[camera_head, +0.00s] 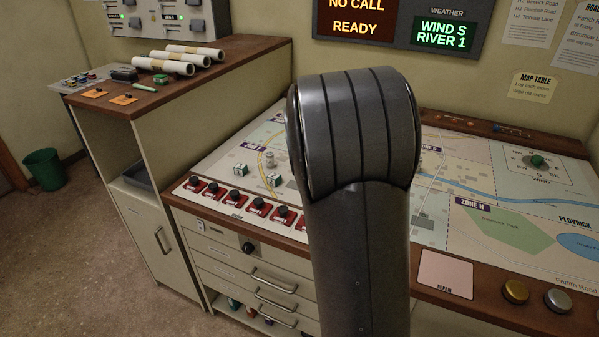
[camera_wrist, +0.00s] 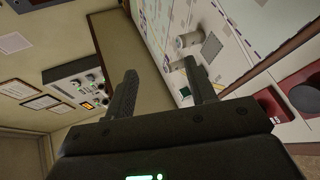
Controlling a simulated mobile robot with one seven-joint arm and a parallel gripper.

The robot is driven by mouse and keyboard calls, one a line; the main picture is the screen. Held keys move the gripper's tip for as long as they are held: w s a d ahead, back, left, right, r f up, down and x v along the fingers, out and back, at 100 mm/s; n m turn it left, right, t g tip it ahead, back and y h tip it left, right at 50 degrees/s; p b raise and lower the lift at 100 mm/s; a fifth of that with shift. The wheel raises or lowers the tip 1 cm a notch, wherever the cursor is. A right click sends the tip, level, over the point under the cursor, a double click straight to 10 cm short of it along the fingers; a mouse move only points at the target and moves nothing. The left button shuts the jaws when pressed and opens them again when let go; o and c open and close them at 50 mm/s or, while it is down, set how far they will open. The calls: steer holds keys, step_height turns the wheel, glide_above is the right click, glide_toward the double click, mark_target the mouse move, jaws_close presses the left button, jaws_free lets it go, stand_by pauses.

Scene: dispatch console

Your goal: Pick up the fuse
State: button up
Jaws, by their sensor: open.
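I cannot surely pick out the fuse in either view. Small coloured cylinders (camera_head: 235,303), too small to identify, lie in the opening below the drawers of the map console (camera_head: 255,262). My gripper (camera_wrist: 160,72) is open in the wrist view, with nothing visible between its fingers. Beyond its fingers are the console side and the map top, seen tilted. In the head view my arm stands in front of the middle of the console and hides part of it; the gripper does not show there.
A side cabinet (camera_head: 160,215) at left carries paper rolls (camera_head: 165,64) and small items. Red-based switches (camera_head: 237,197) line the console's front edge, with small map pieces (camera_head: 273,180) behind. A green bin (camera_head: 44,168) stands at far left. The floor (camera_head: 85,265) at left is clear.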

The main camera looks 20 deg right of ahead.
steer(key=w+f+n+t+y, duration=0.1)
steer(key=w+f+n, duration=0.1)
steer(key=n, duration=0.4)
steer(key=w+d+f+n+t+y, duration=0.1)
steer(key=w+f+n+t, duration=0.1)
steer(key=n, duration=0.4)
steer(key=w+f+n+t+y, duration=0.1)
steer(key=w+f+n+t, duration=0.1)
steer(key=f+n, duration=0.4)
steer(key=shift+w+d+n, duration=0.15)
steer(key=shift+w+d, duration=0.05)
steer(key=shift+w, duration=0.25)
steer(key=shift+w+d+n, duration=0.15)
steer(key=shift+w, duration=0.3)
steer(key=shift+w+a+f+n+y, duration=0.15)
steer(key=shift+a+f+n+y, duration=0.1)
steer(key=shift+n+y, duration=0.35)
steer(key=w, duration=0.7)
steer(key=shift+w+f, duration=0.2)
steer(key=shift+f, duration=0.15)
steer(key=c, duration=1.1)
